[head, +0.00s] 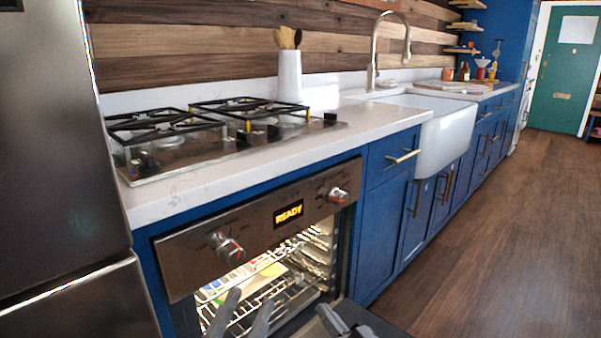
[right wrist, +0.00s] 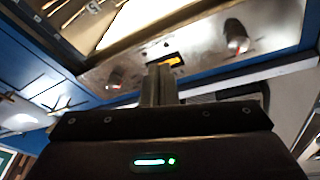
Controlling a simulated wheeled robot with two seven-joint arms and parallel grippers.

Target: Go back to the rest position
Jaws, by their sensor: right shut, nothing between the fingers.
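In the head view, my left gripper (head: 245,305) is low in the picture, in front of the lit oven opening. Its two grey fingers stand apart with nothing visible between them. My right gripper (head: 338,320) is at the bottom edge, right of the left one, and only partly in view. In the right wrist view its fingers (right wrist: 158,85) are together and empty, with the oven's control panel (right wrist: 125,75) behind them. The oven (head: 250,235) is open, and its panel reads READY. Wire racks (head: 275,295) and some colourful items show inside, too small to identify.
The white counter (head: 200,180) with a black-grated gas hob (head: 220,125) runs above the oven. A utensil crock (head: 289,75) and a white sink (head: 445,130) stand further along. A steel fridge (head: 60,150) is close on the left. The wooden floor (head: 500,230) at right is clear.

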